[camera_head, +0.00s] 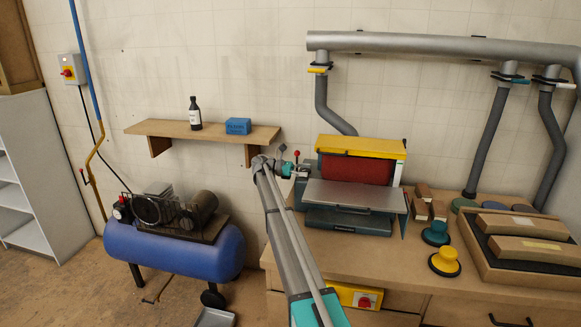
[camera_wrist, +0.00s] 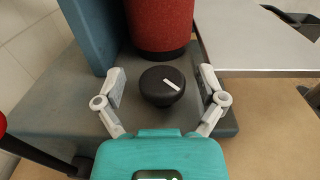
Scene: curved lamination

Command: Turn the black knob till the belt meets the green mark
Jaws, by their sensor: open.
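The black knob (camera_wrist: 162,86) is round with a white line on top, tilted down to the right in the wrist view. It sits on the grey-blue sander body below the red belt (camera_wrist: 160,25). My gripper (camera_wrist: 162,82) is open, one finger on each side of the knob, with visible gaps to it. In the head view the belt (camera_head: 356,169) shows under the sander's yellow cover (camera_head: 360,146). My gripper (camera_head: 291,169) is at the sander's left end there, and the knob cannot be made out. I cannot make out a green mark in either view.
A flat grey table plate (camera_head: 355,195) projects in front of the belt. A red-tipped lever (camera_head: 297,154) stands close to my gripper. Sanding blocks, a teal puck (camera_head: 436,233) and a yellow puck (camera_head: 444,262) lie right on the bench. A blue compressor (camera_head: 175,250) stands left.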

